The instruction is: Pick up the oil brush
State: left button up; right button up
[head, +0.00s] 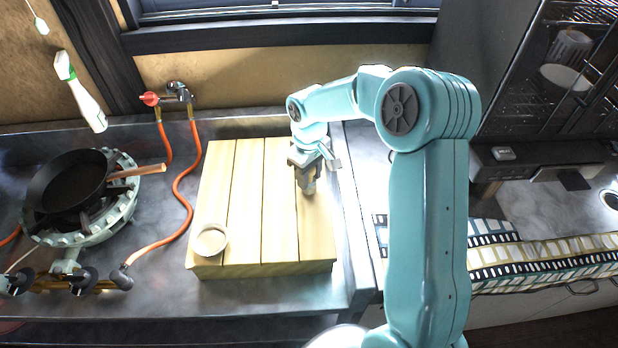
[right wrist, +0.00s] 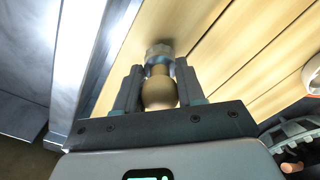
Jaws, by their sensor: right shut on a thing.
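The oil brush shows in the right wrist view as a rounded tan handle (right wrist: 159,93) with a greyish end beyond it. My right gripper (right wrist: 160,82) is shut on it, with a dark finger on either side of the handle. In the head view my right gripper (head: 306,164) is over the right part of the slatted wooden board (head: 247,205), and the brush (head: 307,186) points down from it. I cannot tell whether the brush touches the board. My left gripper is not in view.
A small round pale dish (head: 210,240) sits on the board's front left. A dark pan (head: 68,183) rests on the stove (head: 125,200) at left, with an orange hose (head: 183,190) between stove and board. A spray bottle (head: 82,92) is at back left. The board's middle is clear.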

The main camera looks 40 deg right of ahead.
notch_tip(320, 180, up, 19)
jog(key=shift+f, duration=0.15)
dwell(1.5)
